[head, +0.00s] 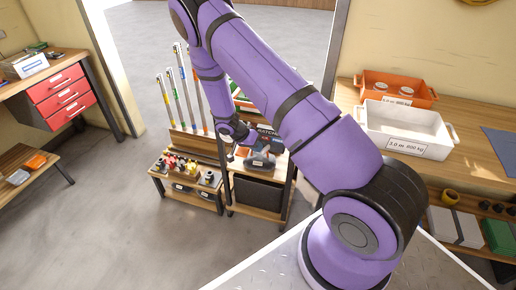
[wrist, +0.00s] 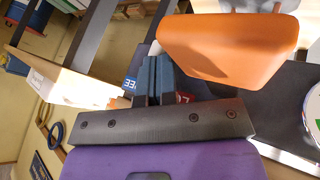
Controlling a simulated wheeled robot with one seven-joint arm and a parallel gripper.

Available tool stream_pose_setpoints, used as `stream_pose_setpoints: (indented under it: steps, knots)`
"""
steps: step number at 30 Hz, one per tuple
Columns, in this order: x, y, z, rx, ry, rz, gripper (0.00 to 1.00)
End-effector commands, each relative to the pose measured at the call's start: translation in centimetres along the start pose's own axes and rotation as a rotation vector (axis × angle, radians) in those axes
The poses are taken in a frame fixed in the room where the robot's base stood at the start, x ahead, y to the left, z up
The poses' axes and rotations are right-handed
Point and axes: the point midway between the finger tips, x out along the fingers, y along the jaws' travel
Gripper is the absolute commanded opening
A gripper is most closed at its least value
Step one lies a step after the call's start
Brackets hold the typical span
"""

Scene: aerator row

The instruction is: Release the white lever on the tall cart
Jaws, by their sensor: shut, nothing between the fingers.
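A taller wooden-and-black cart (head: 231,208) stands in the middle of the head view, with a lower one beside it on the left. I cannot make out a white lever on it; my arm hides part of its top. My gripper (head: 231,152) is small in the head view, over the cart's left side. In the wrist view the gripper (wrist: 155,75) shows two dark blue fingers together, with nothing between them. A rounded orange object (wrist: 228,45) is close beside the fingers on the right; I cannot tell whether they touch.
The low cart (head: 190,193) holds small items, with upright striped rods behind it. A bench on the right carries a white bin (head: 408,128) and an orange bin (head: 400,88). A red drawer unit (head: 65,95) is at left. The floor at front left is clear.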

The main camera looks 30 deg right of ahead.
Motion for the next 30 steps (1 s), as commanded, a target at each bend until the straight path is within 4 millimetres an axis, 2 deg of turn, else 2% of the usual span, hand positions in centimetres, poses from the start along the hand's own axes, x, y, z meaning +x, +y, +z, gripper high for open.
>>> stream_pose_setpoints:
  steps: [11, 30]
  knots:
    - [0.1, 0.3, 0.2, -0.017, 0.010, -0.008, 0.00]
    - [0.8, 2.0, 0.6, -0.117, 0.063, -0.060, 0.00]
